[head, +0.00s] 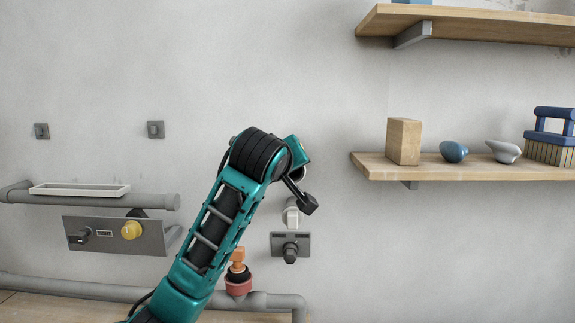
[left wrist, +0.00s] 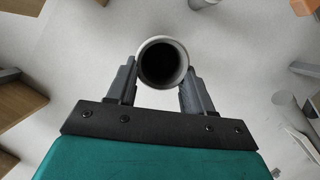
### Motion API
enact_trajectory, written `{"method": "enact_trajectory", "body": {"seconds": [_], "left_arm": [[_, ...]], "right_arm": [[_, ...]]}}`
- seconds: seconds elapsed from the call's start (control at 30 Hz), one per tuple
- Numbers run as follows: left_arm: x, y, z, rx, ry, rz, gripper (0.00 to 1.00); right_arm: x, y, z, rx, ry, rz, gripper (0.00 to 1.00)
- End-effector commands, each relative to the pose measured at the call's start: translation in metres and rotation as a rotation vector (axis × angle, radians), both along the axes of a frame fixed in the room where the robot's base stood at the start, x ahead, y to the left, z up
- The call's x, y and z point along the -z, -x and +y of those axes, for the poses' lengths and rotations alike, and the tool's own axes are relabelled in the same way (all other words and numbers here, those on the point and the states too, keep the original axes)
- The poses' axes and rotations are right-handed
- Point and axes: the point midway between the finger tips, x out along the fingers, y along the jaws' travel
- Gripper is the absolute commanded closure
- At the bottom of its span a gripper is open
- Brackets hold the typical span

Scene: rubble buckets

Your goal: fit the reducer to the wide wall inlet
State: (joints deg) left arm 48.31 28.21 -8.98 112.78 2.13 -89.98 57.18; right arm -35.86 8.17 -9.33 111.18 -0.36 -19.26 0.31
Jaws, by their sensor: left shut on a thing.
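My left gripper shows in the left wrist view (left wrist: 160,85), with a finger on each side of a pale round tube, the reducer (left wrist: 184,72). The gripper is shut on it, and its dark open bore faces the camera. A pale round end (left wrist: 203,3), probably the same stub, is cut off at the top of the wrist view, apart from the reducer. My right gripper is not in view.
A grey plate with a dark knob (head: 290,246) is below the stub. An orange-topped red fitting (head: 238,280) sits on the lower pipe. A panel with a yellow knob (head: 131,230) is at left. A wooden shelf (head: 450,170) with several objects is at right.

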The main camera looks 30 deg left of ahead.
Motion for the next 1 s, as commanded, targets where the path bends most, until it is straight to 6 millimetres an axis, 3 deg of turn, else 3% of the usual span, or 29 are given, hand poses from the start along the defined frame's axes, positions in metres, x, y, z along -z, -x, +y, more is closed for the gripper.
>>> {"method": "enact_trajectory", "body": {"seconds": [1.0], "left_arm": [[-0.001, -0.022, 0.014, 0.0, 0.001, 0.0, 1.0]], "right_arm": [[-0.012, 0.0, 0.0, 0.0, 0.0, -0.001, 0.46]]}}
